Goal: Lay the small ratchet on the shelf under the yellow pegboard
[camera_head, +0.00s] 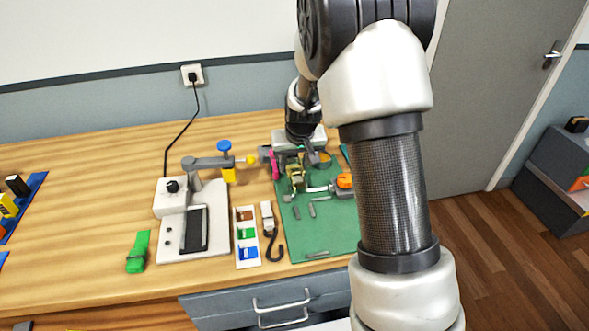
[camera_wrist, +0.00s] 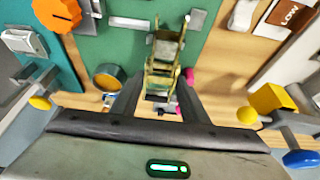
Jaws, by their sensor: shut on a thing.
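A small brass-coloured ratchet (camera_head: 296,177) is between the fingers of my gripper (camera_head: 293,160) above the back of the green mat. In the wrist view the ratchet (camera_wrist: 165,57) points away from my gripper (camera_wrist: 157,98), and the fingers are closed on its near end. I cannot tell whether its far end touches the mat. Neither the yellow pegboard nor the shelf under it shows in either view.
The green mat (camera_head: 331,229) carries small metal pieces and an orange-knobbed tool (camera_head: 344,182).

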